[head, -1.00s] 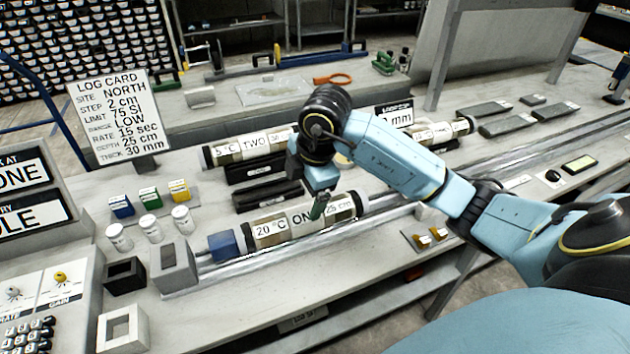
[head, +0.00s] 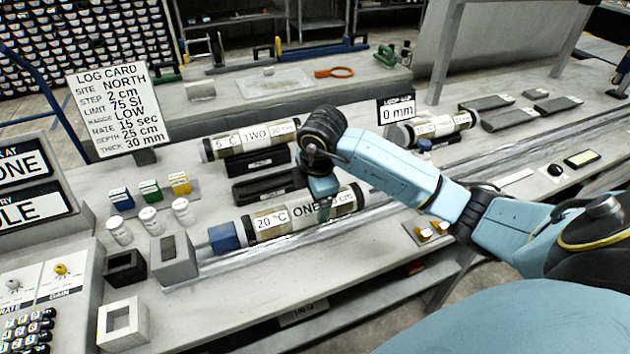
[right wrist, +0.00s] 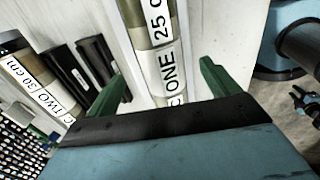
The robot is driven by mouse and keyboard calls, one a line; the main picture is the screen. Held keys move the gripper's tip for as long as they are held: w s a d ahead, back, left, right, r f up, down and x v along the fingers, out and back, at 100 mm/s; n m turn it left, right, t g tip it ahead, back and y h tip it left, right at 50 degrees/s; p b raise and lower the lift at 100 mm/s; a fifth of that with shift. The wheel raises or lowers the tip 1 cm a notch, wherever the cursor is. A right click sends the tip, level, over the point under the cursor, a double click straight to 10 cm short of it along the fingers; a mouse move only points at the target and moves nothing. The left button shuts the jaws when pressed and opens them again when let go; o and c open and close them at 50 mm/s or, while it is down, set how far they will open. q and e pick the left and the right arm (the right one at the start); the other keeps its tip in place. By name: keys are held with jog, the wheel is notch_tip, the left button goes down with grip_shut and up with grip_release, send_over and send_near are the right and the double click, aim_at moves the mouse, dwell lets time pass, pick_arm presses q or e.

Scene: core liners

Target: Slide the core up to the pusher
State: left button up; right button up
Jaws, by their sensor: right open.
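The core (head: 274,221), a banded cylinder labelled "20 °C ONE 25 cm", lies along the metal rail. A blue block (head: 224,238), which looks like the pusher, sits at its left end. Any gap between them is too small to tell. My right gripper (head: 325,208) is at the right half of the core, pointing down. In the right wrist view its green fingers (right wrist: 162,85) stand apart on either side of the core (right wrist: 150,48). They are open, and contact is not clear. My left gripper is out of view.
Core TWO (head: 250,139) lies behind, with dark holders (head: 262,185) between. A grey block (head: 173,260) stands left of the blue one. Small bottles and coloured boxes (head: 150,191) stand behind it. A "0 mm" display (head: 397,112) stands at the back right.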

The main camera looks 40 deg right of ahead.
aim_at(311, 204)
jog(key=x, duration=0.6)
jog(key=shift+f+b, duration=0.1)
jog(key=shift+b, duration=0.2)
grip_shut()
dwell(0.4)
